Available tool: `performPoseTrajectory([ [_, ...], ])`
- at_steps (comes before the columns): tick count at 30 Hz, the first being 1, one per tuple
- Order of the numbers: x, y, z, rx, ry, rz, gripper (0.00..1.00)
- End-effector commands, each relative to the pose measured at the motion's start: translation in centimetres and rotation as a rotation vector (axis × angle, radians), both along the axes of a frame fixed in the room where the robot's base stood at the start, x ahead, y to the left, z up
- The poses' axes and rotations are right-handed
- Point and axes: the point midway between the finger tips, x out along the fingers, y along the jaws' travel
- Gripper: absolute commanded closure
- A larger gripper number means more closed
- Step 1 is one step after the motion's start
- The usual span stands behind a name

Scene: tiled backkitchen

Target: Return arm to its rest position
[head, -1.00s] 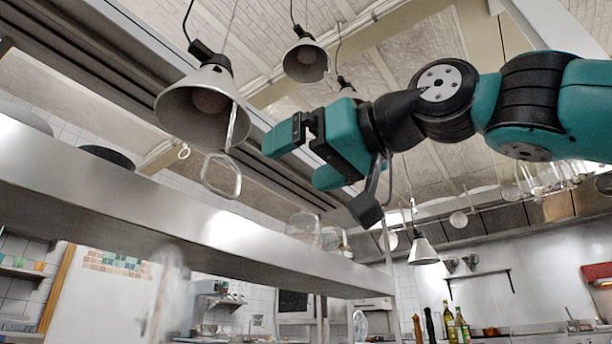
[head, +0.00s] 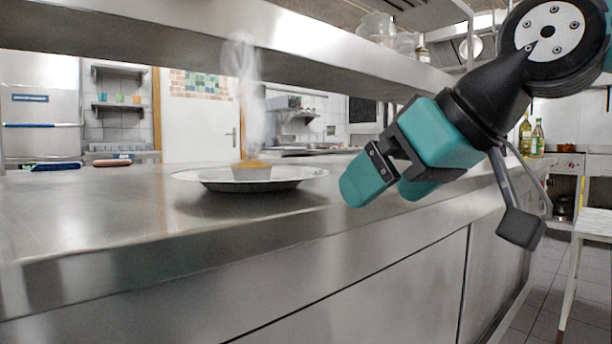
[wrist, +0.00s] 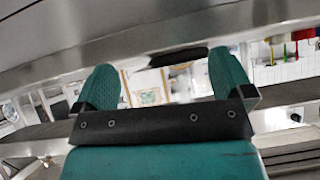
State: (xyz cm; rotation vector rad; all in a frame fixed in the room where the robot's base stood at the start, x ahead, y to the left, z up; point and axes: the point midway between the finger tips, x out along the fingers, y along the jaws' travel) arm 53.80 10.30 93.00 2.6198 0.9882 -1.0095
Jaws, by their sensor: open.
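My gripper (head: 378,188) is teal and black. In the head view it hangs in front of the steel counter's front side, to the right of a plate, pointing left and slightly down. Its two fingers are apart with nothing between them. In the wrist view the open fingers (wrist: 165,85) show at left and right, with a gap between them. My arm comes in from the upper right of the head view.
A steel counter (head: 120,225) runs across the head view. On it a metal plate (head: 300,175) bears a small steaming brown item (head: 251,166). A steel shelf (head: 200,32) hangs above. A white chair (head: 592,223) stands at right on the tiled floor.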

Motion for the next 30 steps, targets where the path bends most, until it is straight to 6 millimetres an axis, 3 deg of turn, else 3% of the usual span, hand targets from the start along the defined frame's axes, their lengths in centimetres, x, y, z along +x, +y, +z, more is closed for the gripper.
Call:
performPoseTrajectory([
  [1,-1.1,-0.7,-3.6,-0.043,0.090,0.006,0.01],
  [3,-2.9,-1.7,-8.0,-0.094,0.204,0.018,0.01],
  [6,-6.0,-3.0,-13.2,-0.149,0.349,0.035,0.01],
  [13,-14.3,-6.0,-21.4,-0.235,0.645,0.079,0.01],
  [15,-13.9,-5.8,-18.0,-0.233,0.631,0.081,0.01],
  [23,-13.8,-5.8,-10.2,-0.233,0.629,0.080,0.01],
  [30,-13.8,-5.8,-0.7,-0.232,0.628,0.080,0.01],
])
